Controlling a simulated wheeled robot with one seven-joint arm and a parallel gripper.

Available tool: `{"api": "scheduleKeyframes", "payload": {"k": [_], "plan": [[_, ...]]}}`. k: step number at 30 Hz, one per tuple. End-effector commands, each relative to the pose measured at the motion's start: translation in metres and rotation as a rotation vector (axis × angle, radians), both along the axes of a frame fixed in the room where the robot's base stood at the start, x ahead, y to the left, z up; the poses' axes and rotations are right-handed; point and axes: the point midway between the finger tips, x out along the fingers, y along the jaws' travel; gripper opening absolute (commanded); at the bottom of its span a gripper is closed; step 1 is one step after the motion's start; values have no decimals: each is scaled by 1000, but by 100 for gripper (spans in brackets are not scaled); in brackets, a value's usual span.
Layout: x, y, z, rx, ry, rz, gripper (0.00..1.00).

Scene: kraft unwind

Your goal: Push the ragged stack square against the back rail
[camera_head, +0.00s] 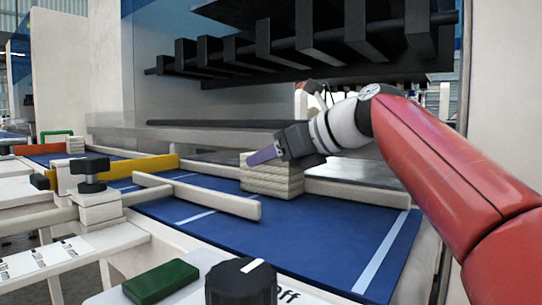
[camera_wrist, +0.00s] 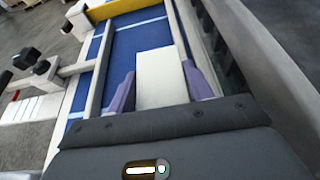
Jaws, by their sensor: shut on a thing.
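The cream stack (camera_head: 272,183) of several thin layers stands on the blue bed; its layer edges look slightly uneven. My gripper (camera_head: 264,155) reaches in from the right, with a purple finger across the stack's top. In the wrist view the stack's pale top (camera_wrist: 161,76) lies between the two purple fingers, which are shut on it. The low cream back rail (camera_head: 345,190) runs behind the stack and shows right of it in the wrist view (camera_wrist: 196,40). I cannot tell whether stack and rail touch.
A loose-ended cream bar (camera_head: 200,195) lies on the blue bed (camera_head: 320,232) left of the stack. A yellow bar (camera_head: 125,170) crosses further left. Dark machine arms (camera_head: 310,40) hang above. A black knob (camera_head: 240,283) and green button (camera_head: 160,282) are in front.

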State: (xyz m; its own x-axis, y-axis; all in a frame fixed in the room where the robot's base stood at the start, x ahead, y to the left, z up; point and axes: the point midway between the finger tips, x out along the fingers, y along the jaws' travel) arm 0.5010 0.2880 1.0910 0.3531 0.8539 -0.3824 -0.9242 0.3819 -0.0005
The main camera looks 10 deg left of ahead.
Motion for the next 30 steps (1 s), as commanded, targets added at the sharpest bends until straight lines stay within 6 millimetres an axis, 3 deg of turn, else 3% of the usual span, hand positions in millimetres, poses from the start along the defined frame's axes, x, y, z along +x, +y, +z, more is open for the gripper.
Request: {"api": "scheduleKeyframes", "payload": {"k": [25, 26, 30], "plan": [[-3, 1, -2, 0, -1, -3, 28], [-3, 1, -2, 0, -1, -3, 52], [-3, 1, -2, 0, -1, -2, 70]]}}
